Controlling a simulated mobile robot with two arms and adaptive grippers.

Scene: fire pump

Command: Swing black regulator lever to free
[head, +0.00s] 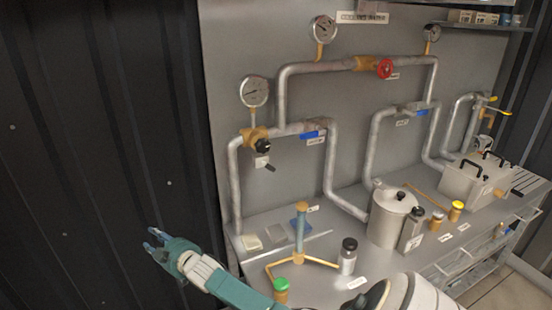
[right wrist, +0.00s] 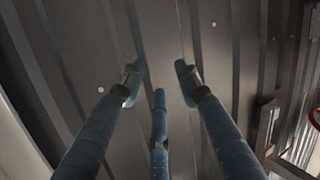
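The black regulator knob (head: 263,146) sits on a brass valve body (head: 250,138) on the left pipe, below a round gauge (head: 254,91). A small black lever-like piece (head: 270,168) hangs just under it beside a white tag; its exact position is hard to tell. My right gripper (head: 156,242) is left of and below the regulator, in front of the dark wall and clear of the pipes. Its three blue fingers are spread and empty in the right wrist view (right wrist: 158,82), pointing at the wall. My left gripper is not in view.
Pipes carry a red handwheel (head: 385,68) and blue-handled valves (head: 313,134). Open space lies before the dark corrugated wall (head: 90,150).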

